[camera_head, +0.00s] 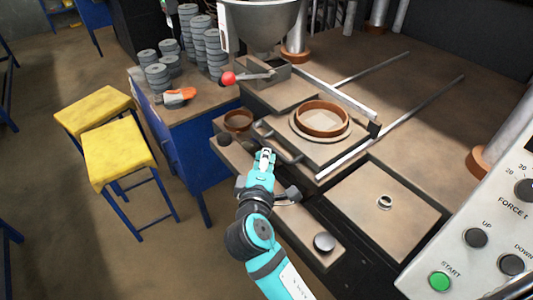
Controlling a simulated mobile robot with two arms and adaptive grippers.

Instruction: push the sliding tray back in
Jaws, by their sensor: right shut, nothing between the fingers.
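The sliding tray (322,153) is a flat brown plate at the front end of two metal rails. A brown ring (323,118) sits on a round base on it. A dark bar handle (279,143) runs along its front left edge. My right gripper (265,156) is shut and empty, just in front of the handle. I cannot tell whether its tips touch the handle. My left gripper is not in view.
The rails (420,105) run back over a clear plate. A hopper (262,22) and a red-knobbed lever (229,78) stand behind left. Stacked grey discs (200,42) stand on a bench. A control panel (490,230) is at right, yellow stools (117,153) at left.

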